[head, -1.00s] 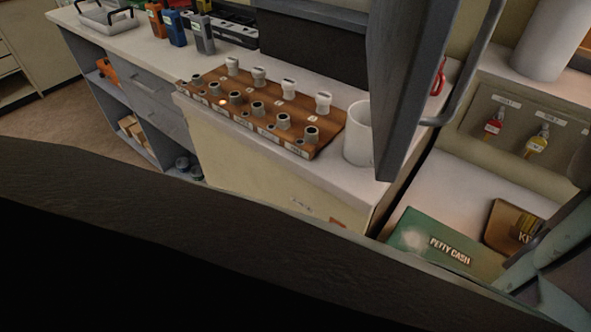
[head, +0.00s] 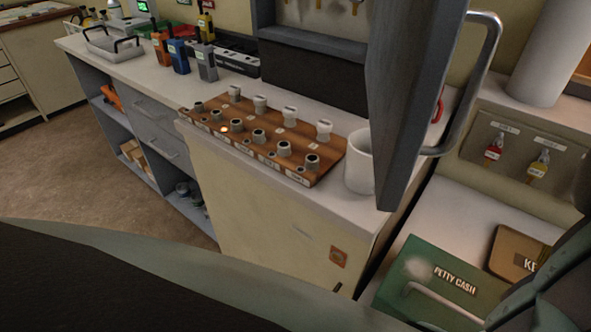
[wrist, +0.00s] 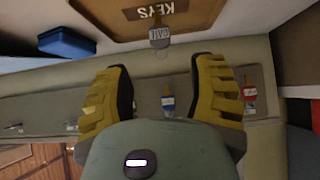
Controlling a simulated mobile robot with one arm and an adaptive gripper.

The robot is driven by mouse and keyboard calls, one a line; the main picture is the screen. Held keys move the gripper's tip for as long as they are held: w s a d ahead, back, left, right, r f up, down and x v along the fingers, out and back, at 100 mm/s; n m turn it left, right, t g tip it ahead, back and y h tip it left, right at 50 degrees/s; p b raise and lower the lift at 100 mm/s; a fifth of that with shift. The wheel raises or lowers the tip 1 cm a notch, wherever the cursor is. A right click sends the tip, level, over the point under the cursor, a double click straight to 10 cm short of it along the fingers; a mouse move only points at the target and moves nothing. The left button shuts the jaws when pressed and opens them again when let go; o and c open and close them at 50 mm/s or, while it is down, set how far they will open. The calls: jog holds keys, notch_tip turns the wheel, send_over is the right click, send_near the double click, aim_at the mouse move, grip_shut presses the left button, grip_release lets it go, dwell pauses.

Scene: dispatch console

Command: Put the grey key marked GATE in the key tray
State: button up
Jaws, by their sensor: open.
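The grey key marked GATE (wrist: 159,37) shows at the top middle of the wrist view, its tag overlapping the rim of the brown key tray (wrist: 115,32). I cannot tell whether it rests in the tray, on its rim or just above it. My gripper (wrist: 163,68) is open, with its two yellow-padded fingers apart and nothing between the tips. The key is just beyond the fingertips. In the head view the key tray (head: 508,247) lies at the right, partly behind my arm, and the key cannot be made out.
A green petty cash box (head: 425,275) with a handle is left of the tray. A grey cabinet door (head: 405,110) stands open beside a white mug (head: 359,165). A blue box (wrist: 67,43) is near the tray.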

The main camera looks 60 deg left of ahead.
jog(key=shift+v, duration=0.8)
jog(key=shift+w, duration=0.1)
